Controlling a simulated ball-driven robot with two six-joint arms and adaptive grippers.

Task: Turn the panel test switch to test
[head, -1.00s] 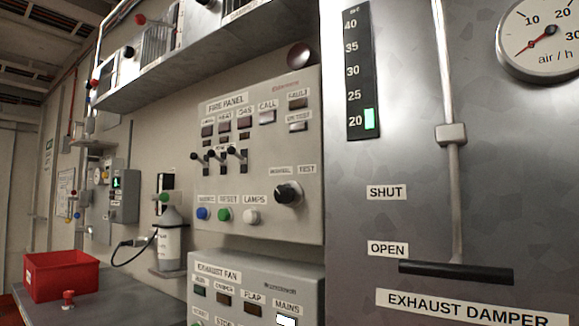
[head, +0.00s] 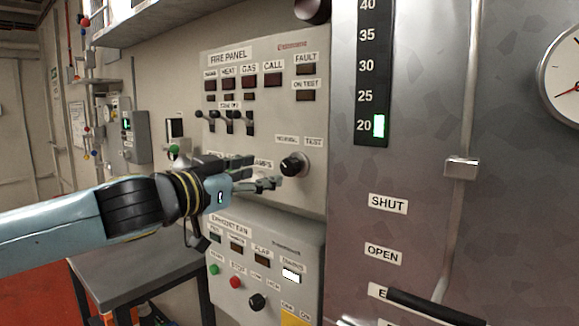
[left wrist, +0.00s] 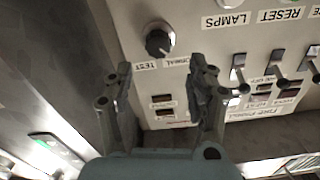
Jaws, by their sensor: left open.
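The panel test switch (head: 293,165) is a black rotary knob on the grey fire panel (head: 225,140), under the NORMAL and TEST labels. Its pale mark seems to point up and left, toward NORMAL. My left gripper (head: 264,172) reaches in from the left, its open fingers just left of the knob and hiding part of the lower panel. The left wrist view is upside down. There the knob (left wrist: 158,42) shows beyond the gap between the open fingertips (left wrist: 162,75), with nothing held. Contact with the knob is not visible. My right gripper is out of view.
Several toggle levers (head: 226,120) stick out left of the knob. The exhaust fan panel (head: 262,262) sits below. The steel exhaust damper cabinet (head: 405,130), with its long lever (head: 462,167), stands to the right. A dark round part (head: 312,10) juts out above the panel.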

